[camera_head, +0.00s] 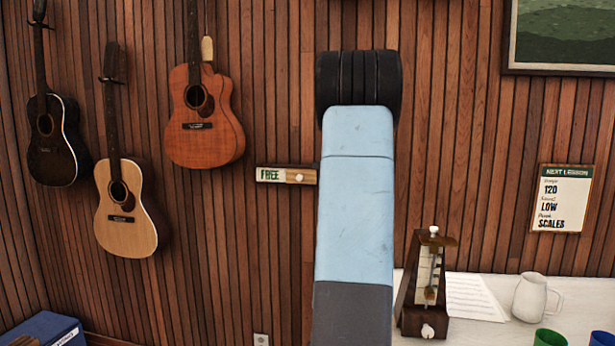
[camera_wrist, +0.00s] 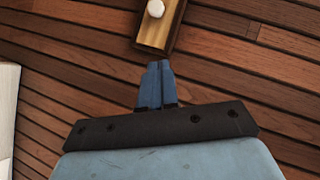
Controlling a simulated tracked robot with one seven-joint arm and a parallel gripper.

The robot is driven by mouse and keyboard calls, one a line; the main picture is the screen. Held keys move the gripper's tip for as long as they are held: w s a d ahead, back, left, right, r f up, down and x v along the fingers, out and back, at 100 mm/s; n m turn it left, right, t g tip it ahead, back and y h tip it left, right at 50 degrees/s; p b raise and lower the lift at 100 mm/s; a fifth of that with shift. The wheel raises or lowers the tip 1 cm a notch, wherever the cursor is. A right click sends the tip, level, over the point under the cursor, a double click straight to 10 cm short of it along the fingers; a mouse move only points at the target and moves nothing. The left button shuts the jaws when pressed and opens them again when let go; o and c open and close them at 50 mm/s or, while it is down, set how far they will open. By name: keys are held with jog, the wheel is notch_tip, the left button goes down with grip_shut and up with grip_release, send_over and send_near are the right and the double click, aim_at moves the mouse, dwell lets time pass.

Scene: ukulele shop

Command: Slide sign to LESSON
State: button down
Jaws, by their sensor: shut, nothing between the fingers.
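The sliding sign (camera_head: 272,174) is a small wooden strip fixed on the slatted wall, left of my arm in the head view. It reads FREE at its left, with a round white knob (camera_head: 299,177) beside the word. The right part of the sign is hidden behind my arm. In the wrist view the end of the sign (camera_wrist: 153,38) shows at the top with the white knob (camera_wrist: 156,8) on it. My gripper (camera_wrist: 157,66) is shut and empty. Its tips appear just below the sign's end in that view; whether they touch it I cannot tell.
Several guitars (camera_head: 122,205) hang on the wall at the left. A metronome (camera_head: 425,285) stands on the white table (camera_head: 575,292) at the right, with paper, a white jug (camera_head: 533,297) and cups. A NEXT LESSON board (camera_head: 563,198) hangs above the table.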

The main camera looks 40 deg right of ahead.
jog(key=shift+w, duration=0.15)
send_near(307, 174)
jog(key=w+d, duration=0.1)
jog(key=w, duration=0.1)
jog(key=shift+w+a+f, duration=0.25)
jog(key=shift+w+f, duration=0.15)
jog(key=shift+w, duration=0.1)
jog(key=shift+w+a+f, duration=0.25)
jog(key=shift+w+f, duration=0.15)
jog(key=shift+w, duration=0.1)
jog(key=shift+w+a+f, duration=0.3)
jog(key=shift+w, duration=0.25)
